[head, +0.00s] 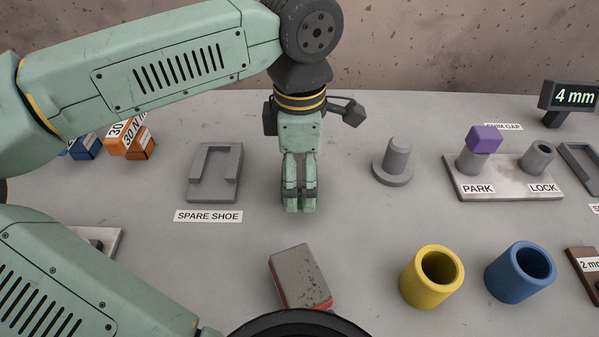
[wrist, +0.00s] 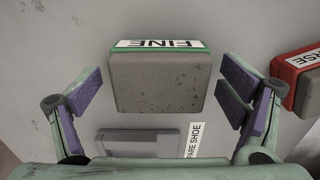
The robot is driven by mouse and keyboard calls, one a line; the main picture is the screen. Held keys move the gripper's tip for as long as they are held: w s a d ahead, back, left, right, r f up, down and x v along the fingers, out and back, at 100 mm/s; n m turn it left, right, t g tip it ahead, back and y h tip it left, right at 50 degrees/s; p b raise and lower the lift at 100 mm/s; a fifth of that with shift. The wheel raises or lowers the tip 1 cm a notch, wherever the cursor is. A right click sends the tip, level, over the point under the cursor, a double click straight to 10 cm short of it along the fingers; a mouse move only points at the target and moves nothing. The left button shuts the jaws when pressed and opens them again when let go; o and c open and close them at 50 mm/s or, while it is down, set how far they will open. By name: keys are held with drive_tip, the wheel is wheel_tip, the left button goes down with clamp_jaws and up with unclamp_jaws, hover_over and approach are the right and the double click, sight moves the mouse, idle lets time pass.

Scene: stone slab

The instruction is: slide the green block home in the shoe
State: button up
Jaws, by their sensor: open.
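The green block (wrist: 158,82), a grey block with a green edge and a FINE label, lies between the spread fingers of my gripper (wrist: 163,97) in the wrist view. Gaps show on both sides, so the gripper is open and not holding it. In the head view my gripper (head: 300,200) points down over the slab, and I cannot make out the green block there. Another grey frame (head: 578,160) is cut off at the right edge.
A red-edged grey block (head: 295,275) lies nearer the camera. A grey post (head: 397,160) stands right of my gripper. Beyond it are a PARK and LOCK plate (head: 510,190) with a purple cap (head: 485,139), a yellow cup (head: 425,285) and a blue cup (head: 510,280).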

drive_tip(key=shift+f, duration=0.15)
drive_tip(key=c, duration=1.5)
